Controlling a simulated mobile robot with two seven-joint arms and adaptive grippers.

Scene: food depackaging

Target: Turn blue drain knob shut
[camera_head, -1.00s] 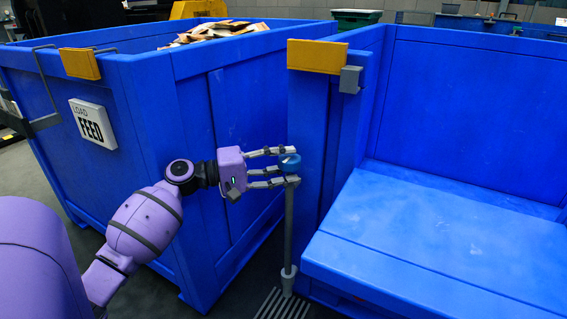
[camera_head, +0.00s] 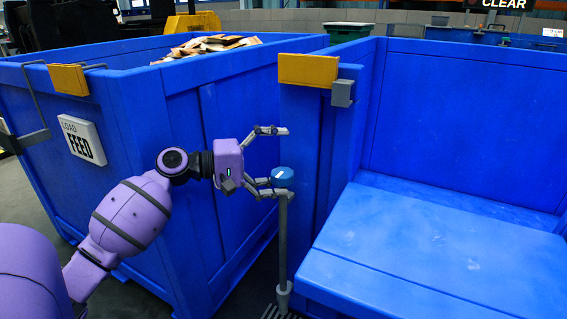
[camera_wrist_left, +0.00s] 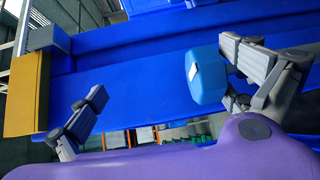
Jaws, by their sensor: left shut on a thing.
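The blue drain knob (camera_head: 283,176) sits on top of an upright grey post (camera_head: 283,235) in front of the blue bins. A white mark shows on its top. My left gripper (camera_head: 277,160) is at the knob with its fingers spread wide. In the head view the upper finger is well above the knob, and the lower fingers are beside it. The left wrist view shows the knob (camera_wrist_left: 207,76) close against the right-hand fingers, perhaps touching; the left-hand finger stands clear of it. My right gripper is not in view.
A blue bin (camera_head: 175,125) with a FEED sign (camera_head: 82,139) stands close behind my left arm. Another blue bin (camera_head: 470,110) with a yellow block (camera_head: 308,70) on its corner stands just right of the knob. A floor grate lies at the post's foot.

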